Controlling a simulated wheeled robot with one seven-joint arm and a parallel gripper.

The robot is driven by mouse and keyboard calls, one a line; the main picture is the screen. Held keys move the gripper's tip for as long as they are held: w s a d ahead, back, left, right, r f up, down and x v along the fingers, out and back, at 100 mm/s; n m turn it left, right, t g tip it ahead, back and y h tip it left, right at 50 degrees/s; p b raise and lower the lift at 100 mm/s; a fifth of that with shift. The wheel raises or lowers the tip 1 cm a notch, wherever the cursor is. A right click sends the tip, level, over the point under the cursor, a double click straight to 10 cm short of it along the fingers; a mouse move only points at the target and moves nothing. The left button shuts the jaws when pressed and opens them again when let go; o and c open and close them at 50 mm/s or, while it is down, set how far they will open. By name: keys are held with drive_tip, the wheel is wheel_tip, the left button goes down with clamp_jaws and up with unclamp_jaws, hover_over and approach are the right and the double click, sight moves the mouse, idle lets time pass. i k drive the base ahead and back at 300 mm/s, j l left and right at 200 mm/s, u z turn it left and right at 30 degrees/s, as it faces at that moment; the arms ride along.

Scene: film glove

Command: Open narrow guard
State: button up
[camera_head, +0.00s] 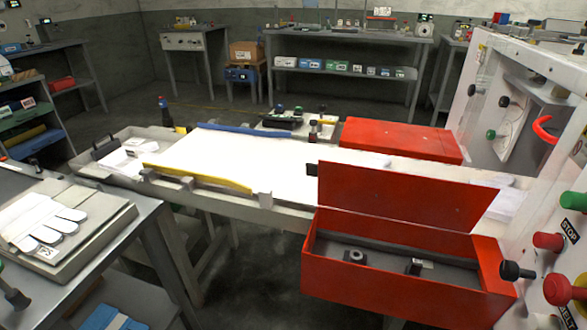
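A red box-like guard (400,292) is at the front right of the long white machine bed. Its red panel (405,196) stands raised at the back, and its top is open. Inside, a dark floor carries small fittings (355,257). A second red cover (402,139) lies flat on the far side of the bed. I cannot tell which of the two is the narrow guard. My gripper is not in view.
The white bed (270,163) has a blue rail (244,131) and a yellow rail (197,178). A white panel with knobs (548,240) borders the right. A bench with a glove-shaped plate (42,222) is at left. Dark floor (235,275) lies between.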

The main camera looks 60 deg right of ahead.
sight(421, 200)
drive_tip(key=z, duration=2.4)
drive_tip(key=l+u, duration=0.3)
drive_tip(key=u, duration=0.2)
drive_tip(key=l+u, duration=0.7)
drive_tip(key=u, duration=0.25)
